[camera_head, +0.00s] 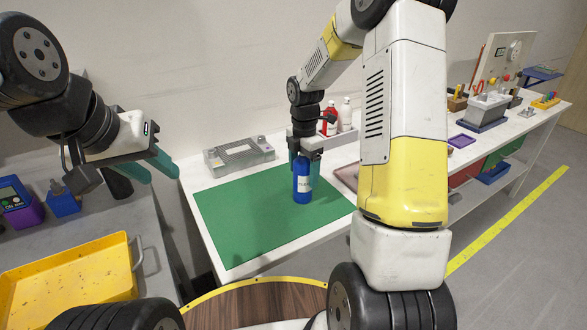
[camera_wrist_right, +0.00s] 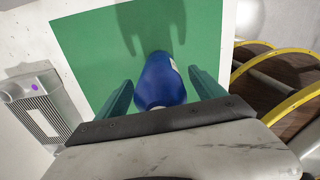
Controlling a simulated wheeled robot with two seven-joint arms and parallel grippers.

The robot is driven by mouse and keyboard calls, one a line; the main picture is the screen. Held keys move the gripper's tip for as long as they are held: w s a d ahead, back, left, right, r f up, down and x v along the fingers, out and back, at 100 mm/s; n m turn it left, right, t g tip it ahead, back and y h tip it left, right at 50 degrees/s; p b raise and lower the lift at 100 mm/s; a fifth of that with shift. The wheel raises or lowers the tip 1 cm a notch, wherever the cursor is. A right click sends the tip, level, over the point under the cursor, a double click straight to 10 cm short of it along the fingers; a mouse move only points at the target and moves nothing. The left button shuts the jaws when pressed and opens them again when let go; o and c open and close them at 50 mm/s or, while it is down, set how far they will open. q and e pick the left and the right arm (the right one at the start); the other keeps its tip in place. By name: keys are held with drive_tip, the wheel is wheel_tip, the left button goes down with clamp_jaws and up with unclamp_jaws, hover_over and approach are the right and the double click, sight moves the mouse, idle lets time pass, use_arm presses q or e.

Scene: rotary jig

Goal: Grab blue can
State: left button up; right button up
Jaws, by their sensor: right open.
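The blue can (camera_head: 302,182) stands upright on the green mat (camera_head: 240,215) and has a white label. It also shows in the right wrist view (camera_wrist_right: 162,82), between the two teal fingers. My right gripper (camera_head: 298,162) is at the can from behind and above; it is open, with a finger on either side of the can. In the right wrist view (camera_wrist_right: 160,92) gaps show between the fingers and the can. My left gripper (camera_head: 150,170) hangs at the left, away from the can, with its teal fingers apart and empty.
A grey metal fixture (camera_head: 238,155) sits behind the mat. Red and white bottles (camera_head: 345,115) stand behind my right gripper. A yellow tray (camera_head: 70,270) lies on the left table. My right arm blocks part of the table to the right of the can.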

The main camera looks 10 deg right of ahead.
drive_tip(key=shift+c, duration=0.5)
clamp_jaws()
drive_tip(key=shift+r, duration=0.1)
